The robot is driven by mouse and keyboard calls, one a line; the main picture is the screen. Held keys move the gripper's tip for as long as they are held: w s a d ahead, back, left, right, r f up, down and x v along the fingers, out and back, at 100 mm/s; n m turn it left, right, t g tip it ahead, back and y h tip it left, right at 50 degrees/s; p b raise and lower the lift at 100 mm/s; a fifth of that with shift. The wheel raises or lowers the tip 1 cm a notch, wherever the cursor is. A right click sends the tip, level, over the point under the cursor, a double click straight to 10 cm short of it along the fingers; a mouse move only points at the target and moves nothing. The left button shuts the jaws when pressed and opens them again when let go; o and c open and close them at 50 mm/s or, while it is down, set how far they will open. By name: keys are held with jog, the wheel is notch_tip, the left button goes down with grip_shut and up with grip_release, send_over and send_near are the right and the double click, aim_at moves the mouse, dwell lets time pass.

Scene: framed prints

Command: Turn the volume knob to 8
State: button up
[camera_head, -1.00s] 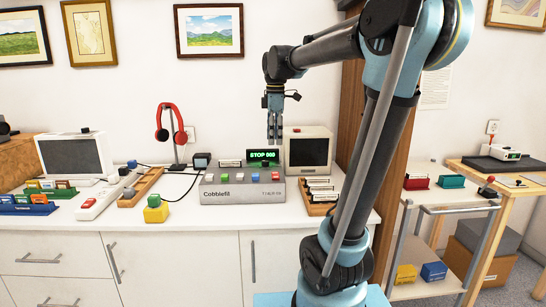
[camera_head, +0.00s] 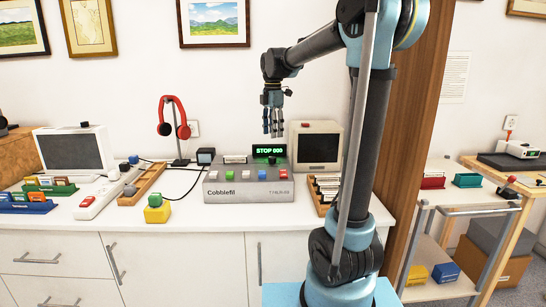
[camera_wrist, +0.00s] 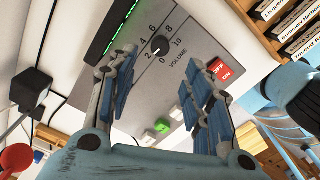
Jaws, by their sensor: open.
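The volume knob (camera_wrist: 160,45) is a small dark round knob on the grey Cobblefil device (camera_head: 215,190). In the wrist view, numbers from 0 to 10 ring it, with the word VOLUME beside it. Its pale mark seems to point toward the low numbers, near 2, but is too small to be sure. My gripper (camera_head: 273,122) hangs above the device, fingers pointing down. In the wrist view its blue-padded fingers (camera_wrist: 165,72) are spread apart and empty, with the knob visible beyond and between them, not touched.
A lit green display (camera_head: 269,151) stands at the device's back. Coloured buttons (camera_head: 261,175) line its front. A small monitor (camera_head: 318,147) and a cartridge rack (camera_head: 325,190) stand to the right. Red headphones (camera_head: 173,118) on a stand are to the left.

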aim_at(273, 157)
notch_tip(273, 157, down, 11)
jog(key=shift+s+r, duration=0.1)
jog(key=shift+r, duration=0.05)
jog(key=shift+a, duration=0.1)
dwell(0.3)
jog(key=c, duration=1.1)
